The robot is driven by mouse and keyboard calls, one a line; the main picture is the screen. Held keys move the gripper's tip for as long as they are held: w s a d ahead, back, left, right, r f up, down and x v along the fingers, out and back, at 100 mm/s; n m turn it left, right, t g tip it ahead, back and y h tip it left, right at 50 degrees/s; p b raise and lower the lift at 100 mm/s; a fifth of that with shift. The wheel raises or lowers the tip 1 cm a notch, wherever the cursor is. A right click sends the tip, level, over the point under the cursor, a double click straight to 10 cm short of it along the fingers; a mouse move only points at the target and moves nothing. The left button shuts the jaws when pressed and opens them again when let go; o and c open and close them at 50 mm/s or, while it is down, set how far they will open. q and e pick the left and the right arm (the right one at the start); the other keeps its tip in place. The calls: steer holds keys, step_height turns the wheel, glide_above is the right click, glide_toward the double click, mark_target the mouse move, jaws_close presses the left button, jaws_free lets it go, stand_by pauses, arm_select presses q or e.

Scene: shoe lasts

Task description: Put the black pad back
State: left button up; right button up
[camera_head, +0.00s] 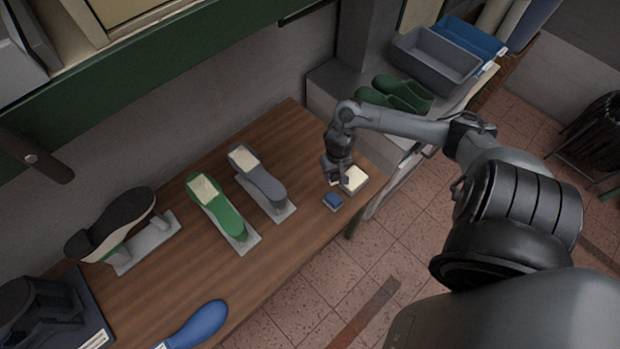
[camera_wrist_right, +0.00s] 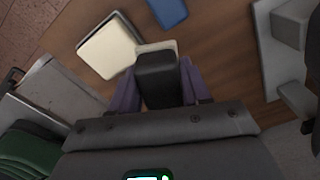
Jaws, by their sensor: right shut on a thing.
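My right gripper (camera_head: 335,178) is low over the right end of the wooden bench. In the right wrist view its two purple fingers are shut on the black pad (camera_wrist_right: 157,76), one on each side. A pale edge (camera_wrist_right: 160,46) shows just beyond the black pad; whether the two touch is unclear. A cream pad (camera_head: 356,178) lies right beside the gripper and also shows in the wrist view (camera_wrist_right: 106,48). A small blue pad (camera_head: 332,201) lies nearer the bench's front edge, also in the wrist view (camera_wrist_right: 168,11). My left gripper is not in view.
On the bench (camera_head: 150,300) stand a grey last (camera_head: 262,185), a green last (camera_head: 222,212) and a black-soled shoe (camera_head: 108,225) on a support. A blue last (camera_head: 200,325) is at the front. Green clogs (camera_head: 400,92) and a grey bin (camera_head: 435,62) sit beyond the bench's right end.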

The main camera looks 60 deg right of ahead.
steer(key=b, duration=0.2)
glide_above(310, 181)
step_height(310, 181, down, 5)
steer(key=shift+a+f, duration=0.1)
step_height(310, 181, down, 3)
steer(key=shift+r+b, duration=0.1)
steer(key=shift+b, duration=0.3)
steer(key=shift+f, duration=0.5)
steer(key=o, duration=1)
steer(key=shift+f, duration=0.15)
